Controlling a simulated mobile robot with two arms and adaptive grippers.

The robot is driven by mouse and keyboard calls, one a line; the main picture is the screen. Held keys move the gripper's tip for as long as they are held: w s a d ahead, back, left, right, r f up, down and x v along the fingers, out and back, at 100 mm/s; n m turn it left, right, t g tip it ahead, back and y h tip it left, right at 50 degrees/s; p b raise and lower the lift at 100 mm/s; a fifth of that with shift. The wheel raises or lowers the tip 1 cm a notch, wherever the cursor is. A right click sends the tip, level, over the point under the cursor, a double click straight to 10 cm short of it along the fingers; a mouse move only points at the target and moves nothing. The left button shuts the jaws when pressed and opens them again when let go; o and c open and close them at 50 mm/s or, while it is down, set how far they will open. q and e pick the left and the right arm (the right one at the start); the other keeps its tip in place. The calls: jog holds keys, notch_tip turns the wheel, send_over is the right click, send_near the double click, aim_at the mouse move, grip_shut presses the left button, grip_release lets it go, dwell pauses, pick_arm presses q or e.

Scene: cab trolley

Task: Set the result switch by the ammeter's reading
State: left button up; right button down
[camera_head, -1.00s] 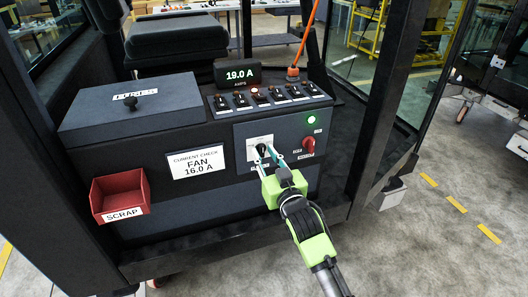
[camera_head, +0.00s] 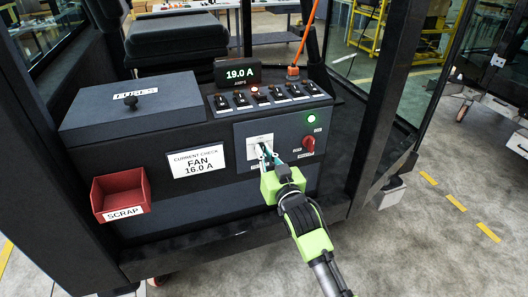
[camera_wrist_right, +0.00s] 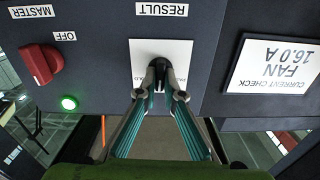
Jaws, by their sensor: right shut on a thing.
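The ammeter display (camera_head: 239,72) stands on top of the console and reads 19.0 A. The current check card (camera_head: 196,162) on the front panel says FAN 16.0 A. The result switch is a black handle (camera_wrist_right: 158,70) on a white plate (camera_wrist_right: 180,50), seen upside down in the right wrist view. My right gripper (camera_head: 266,152) has its fingers closed around this handle; the fingers (camera_wrist_right: 158,92) cover part of it and the plate's lower markings. Which way the handle is set is hard to tell. My left gripper is not in view.
A red master switch (camera_head: 307,146) and a lit green lamp (camera_head: 311,119) sit right of the result switch. A row of toggle switches (camera_head: 268,97) lines the console top. A red scrap bin (camera_head: 121,194) hangs at left. A dark cab post (camera_head: 380,100) stands at right.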

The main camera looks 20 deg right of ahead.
jog(key=m+p, duration=0.2)
jog(key=m, duration=0.3)
jog(key=shift+d+r+p, duration=0.1)
jog(key=shift+d+p, duration=0.05)
jog(key=shift+p, duration=0.25)
jog(key=shift+d+f+m+p, duration=0.15)
jog(key=shift+m+p, duration=0.3)
jog(key=shift+m, duration=1.15)
jog(key=shift+f+m+p, duration=0.1)
jog(key=shift+m+p, duration=0.35)
jog(key=shift+m, duration=1.15)
jog(key=c, duration=2.2)
grip_release()
jog(key=shift+o, duration=0.2)
jog(key=s, duration=1.2)
jog(key=shift+d, duration=0.2)
